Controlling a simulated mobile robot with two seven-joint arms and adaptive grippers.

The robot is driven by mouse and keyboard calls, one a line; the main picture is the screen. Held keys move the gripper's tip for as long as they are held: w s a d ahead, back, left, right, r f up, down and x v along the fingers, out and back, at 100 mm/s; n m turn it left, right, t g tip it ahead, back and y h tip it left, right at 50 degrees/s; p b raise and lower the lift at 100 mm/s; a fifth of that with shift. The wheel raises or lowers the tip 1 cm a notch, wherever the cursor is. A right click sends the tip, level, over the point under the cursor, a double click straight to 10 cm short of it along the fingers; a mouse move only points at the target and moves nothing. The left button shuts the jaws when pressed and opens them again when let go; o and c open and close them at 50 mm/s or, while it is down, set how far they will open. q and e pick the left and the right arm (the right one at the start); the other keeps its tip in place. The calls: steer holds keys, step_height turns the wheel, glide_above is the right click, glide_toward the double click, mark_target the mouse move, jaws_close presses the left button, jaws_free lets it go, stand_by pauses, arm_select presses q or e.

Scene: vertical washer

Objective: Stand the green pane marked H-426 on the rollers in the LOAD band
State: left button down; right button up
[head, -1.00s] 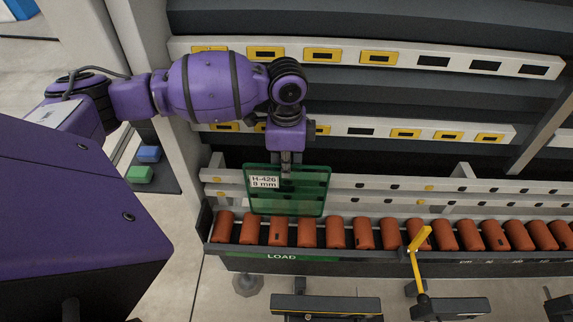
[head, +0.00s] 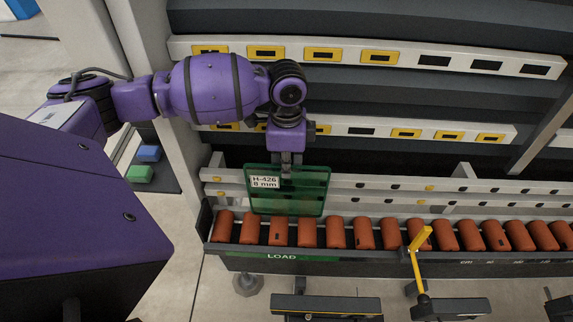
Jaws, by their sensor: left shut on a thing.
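The green pane (head: 300,195) carries a white label reading H-426, 8 mm. It is upright, with its lower edge at the orange rollers (head: 306,234) above the green LOAD band (head: 282,257) at the conveyor's left end. I cannot tell whether the edge touches the rollers. My left gripper (head: 287,170) is shut on the pane's top edge, near its middle; its fingertips are partly hidden. My right gripper is not in view.
White perforated rails (head: 400,185) run behind the rollers. A yellow lever (head: 418,262) stands at the conveyor's front, right of the LOAD band. Blue (head: 149,153) and green (head: 139,174) blocks lie at the left. The rollers right of the pane are clear.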

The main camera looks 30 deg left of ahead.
arm_select(q)
steer(key=shift+f, duration=0.2)
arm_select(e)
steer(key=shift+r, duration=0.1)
arm_select(q)
steer(key=c, duration=1.8)
jaws_free()
steer(key=shift+c, duration=0.2)
steer(key=shift+s+f, duration=0.1)
steer(key=shift+f, duration=0.05)
steer(key=r, duration=0.8)
steer(key=shift+w+r, duration=0.1)
steer(key=shift+w, duration=0.15)
step_height(320, 180, up, 10)
steer(key=w+p, duration=0.1)
steer(key=p, duration=0.5)
steer(key=shift+a, duration=0.25)
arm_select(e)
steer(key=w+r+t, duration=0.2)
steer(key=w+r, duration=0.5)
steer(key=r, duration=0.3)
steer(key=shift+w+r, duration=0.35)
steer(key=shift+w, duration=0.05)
